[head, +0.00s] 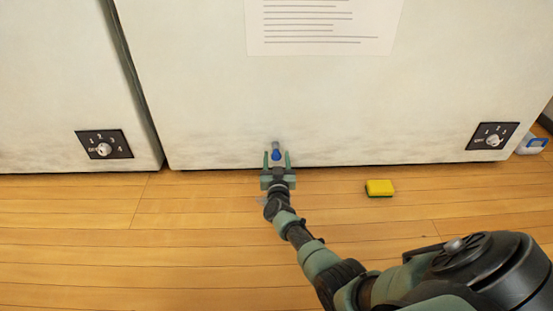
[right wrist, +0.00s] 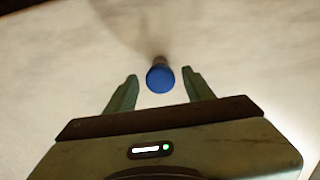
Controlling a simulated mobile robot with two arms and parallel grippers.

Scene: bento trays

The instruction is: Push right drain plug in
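The drain plug (head: 276,154) is a blue-ended knob on a short grey stem, sticking out low from the front of the right white cabinet (head: 210,100). In the right wrist view the blue plug (right wrist: 160,79) lies between my fingertips, with space on both sides. My right gripper (head: 277,156) is open around the plug, its fingers pointing at the cabinet; it also shows in the right wrist view (right wrist: 158,84). I cannot tell whether any part of the gripper touches the plug. My left gripper is not in view.
A yellow and green sponge (head: 379,188) lies on the wooden floor to the right of the gripper. Dial panels sit low on the left cabinet (head: 104,144) and the right cabinet (head: 492,136). A white and blue object (head: 532,145) stands at the far right. The floor at left is clear.

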